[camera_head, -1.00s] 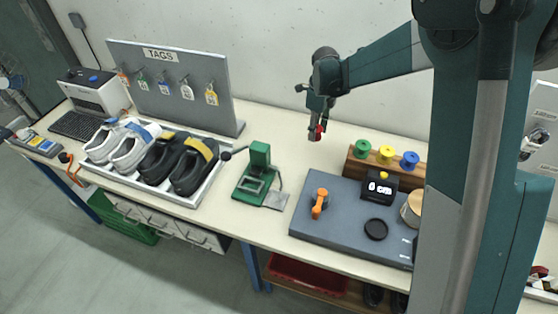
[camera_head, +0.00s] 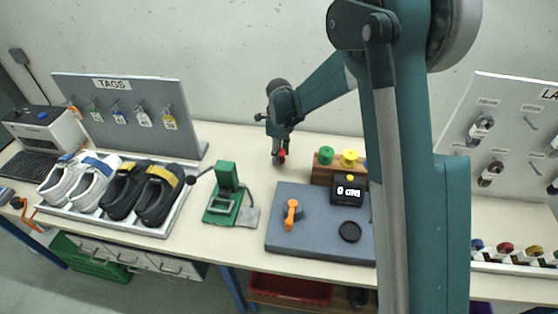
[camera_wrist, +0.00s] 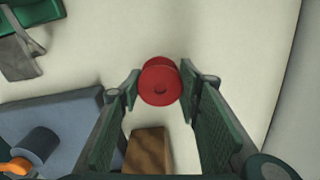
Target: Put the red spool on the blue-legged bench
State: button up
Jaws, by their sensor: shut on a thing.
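The red spool (camera_wrist: 160,82) is between my gripper's fingertips in the wrist view, and it shows small and red in the head view (camera_head: 282,156). My gripper (camera_head: 279,154) is shut on it, pointing down over the back of the bench. The blue-legged bench has a pale top (camera_head: 235,145) and a blue leg (camera_head: 233,289) at the front. The spool is low over a bare patch of the top, left of the wooden spool rack (camera_head: 323,172). I cannot tell whether it touches the bench.
The rack holds a green spool (camera_head: 326,156) and a yellow spool (camera_head: 349,158). A grey mat (camera_head: 275,235) with an orange-handled tool (camera_head: 291,214) lies in front. A green press (camera_head: 226,185) stands left, beyond it a shoe tray (camera_head: 178,222). A tag board (camera_head: 130,120) stands behind.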

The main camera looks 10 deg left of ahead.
jog(key=shift+f, duration=1.85)
jog(key=shift+f, duration=0.15)
jog(key=o, duration=0.9)
jog(key=shift+r, duration=0.2)
notch_tip(320, 180, up, 12)
jog(key=shift+f, duration=0.1)
